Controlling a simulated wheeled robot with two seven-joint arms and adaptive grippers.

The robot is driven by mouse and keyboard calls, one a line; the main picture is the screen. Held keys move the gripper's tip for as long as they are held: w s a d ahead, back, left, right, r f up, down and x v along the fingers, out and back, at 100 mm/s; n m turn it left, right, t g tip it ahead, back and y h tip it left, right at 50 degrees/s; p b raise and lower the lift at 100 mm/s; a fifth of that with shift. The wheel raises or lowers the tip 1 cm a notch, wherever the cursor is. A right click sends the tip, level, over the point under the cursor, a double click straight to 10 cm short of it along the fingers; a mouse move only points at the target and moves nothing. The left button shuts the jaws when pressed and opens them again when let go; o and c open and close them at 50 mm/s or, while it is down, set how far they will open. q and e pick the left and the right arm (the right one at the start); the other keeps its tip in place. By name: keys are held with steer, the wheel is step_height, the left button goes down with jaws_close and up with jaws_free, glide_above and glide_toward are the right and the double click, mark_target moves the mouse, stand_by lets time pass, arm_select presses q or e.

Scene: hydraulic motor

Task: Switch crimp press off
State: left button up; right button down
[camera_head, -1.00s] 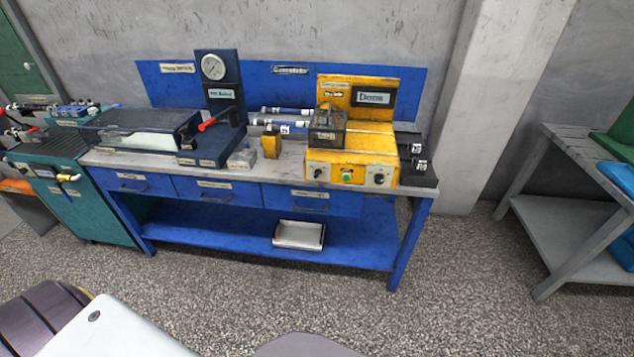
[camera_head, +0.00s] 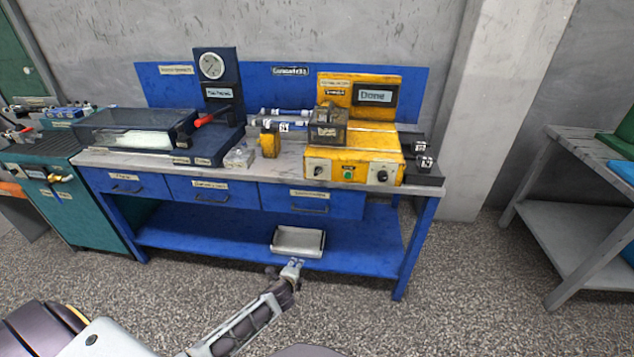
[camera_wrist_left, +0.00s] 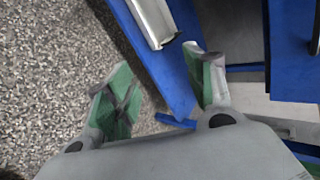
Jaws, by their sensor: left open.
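The yellow crimp press (camera_head: 352,150) stands at the right end of the blue workbench. Its front panel has a dark knob (camera_head: 320,171) on the left, a green button (camera_head: 348,172) in the middle and another dark knob (camera_head: 382,176) on the right. Its display (camera_head: 374,95) reads "Done". My left gripper (camera_head: 292,266) is in front of the bench, below the drawers and well apart from the press. In the left wrist view its green-padded fingers (camera_wrist_left: 160,95) are spread and empty. My right gripper is not in view.
A metal tray (camera_head: 299,241) lies on the bench's blue lower shelf (camera_head: 200,235). A gauge stand with a red-handled lever (camera_head: 212,118), a dark covered box (camera_head: 135,128) and a small yellow object (camera_head: 269,143) stand left of the press. A grey table (camera_head: 560,215) is at right. The floor in front is clear.

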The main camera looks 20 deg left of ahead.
mark_target(318, 174)
arm_select(q)
steer(key=w+d+r+m+t+b, duration=0.1)
steer(key=r+m+t+b, duration=0.1)
steer(key=r, duration=0.8)
steer(key=w+d+r+m+t+y+b, duration=0.1)
steer(key=w+d+r+m+t+b, duration=0.1)
steer(key=r, duration=0.9)
steer(key=w+d+r+m+t+y+b, duration=0.1)
steer(key=w+r+m+t+b, duration=0.1)
steer(key=r, duration=0.9)
steer(key=shift+d+m+t, duration=0.4)
steer(key=shift+m+t, duration=0.1)
steer(key=shift+t, duration=0.1)
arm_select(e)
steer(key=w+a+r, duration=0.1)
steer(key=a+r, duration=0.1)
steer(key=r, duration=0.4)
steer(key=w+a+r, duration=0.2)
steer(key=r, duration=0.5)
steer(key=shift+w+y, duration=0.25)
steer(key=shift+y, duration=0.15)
arm_select(q)
steer(key=shift+w+r, duration=0.1)
steer(key=shift+w, duration=0.1)
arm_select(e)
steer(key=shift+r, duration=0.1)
